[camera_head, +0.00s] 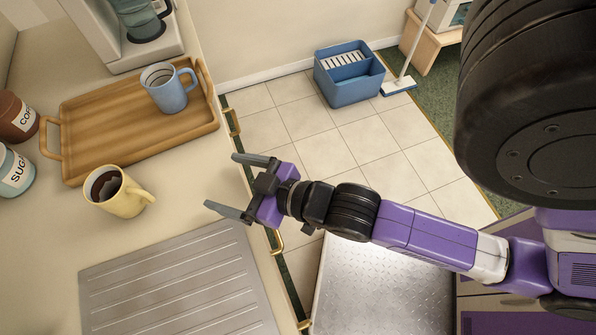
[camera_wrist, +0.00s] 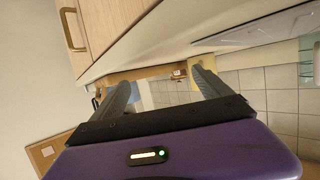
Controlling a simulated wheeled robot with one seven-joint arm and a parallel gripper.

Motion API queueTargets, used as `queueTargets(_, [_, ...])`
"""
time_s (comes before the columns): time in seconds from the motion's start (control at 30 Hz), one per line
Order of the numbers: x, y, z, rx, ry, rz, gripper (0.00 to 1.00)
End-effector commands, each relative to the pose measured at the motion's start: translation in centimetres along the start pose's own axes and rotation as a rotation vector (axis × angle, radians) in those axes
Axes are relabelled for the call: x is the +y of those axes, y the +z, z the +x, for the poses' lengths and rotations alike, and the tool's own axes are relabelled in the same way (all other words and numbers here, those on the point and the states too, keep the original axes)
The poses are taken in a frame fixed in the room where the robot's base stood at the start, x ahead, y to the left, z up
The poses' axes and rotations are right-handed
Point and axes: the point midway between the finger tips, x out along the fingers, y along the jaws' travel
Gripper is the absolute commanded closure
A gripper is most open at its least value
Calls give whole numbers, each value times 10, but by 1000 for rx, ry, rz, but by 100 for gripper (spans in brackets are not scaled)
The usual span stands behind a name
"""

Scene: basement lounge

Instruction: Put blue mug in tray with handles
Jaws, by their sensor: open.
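The blue mug (camera_head: 168,88) stands upright inside the wooden tray with handles (camera_head: 100,143), near its right end on the counter. My gripper (camera_head: 223,182) is open and empty, over the counter's front edge, to the right of and below the tray in the head view. It is apart from the mug and the tray. In the wrist view both fingers of my gripper (camera_wrist: 152,85) are spread with nothing between them. I cannot make out the mug clearly in the wrist view.
A yellow mug (camera_head: 119,192) with dark contents stands just in front of the tray. Coffee (camera_head: 16,116) and sugar (camera_head: 14,172) jars stand left. A coffee maker (camera_head: 125,35) is behind the tray. A ridged metal drainboard (camera_head: 180,285) lies in front. A blue bucket (camera_head: 349,75) stands on the floor.

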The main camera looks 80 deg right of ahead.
Motion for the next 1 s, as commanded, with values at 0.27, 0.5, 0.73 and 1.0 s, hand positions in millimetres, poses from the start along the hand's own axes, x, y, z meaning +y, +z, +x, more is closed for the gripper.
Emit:
queueTargets(0.27, [-18,20,-77,22,-103,-29,12])
queueTargets(0.5, [-19,18,-131,51,-159,-47,12])
queueTargets(0.73, [-18,14,-150,66,-175,-53,12])
queueTargets(1.0, [-18,14,-151,68,-176,-53,12])
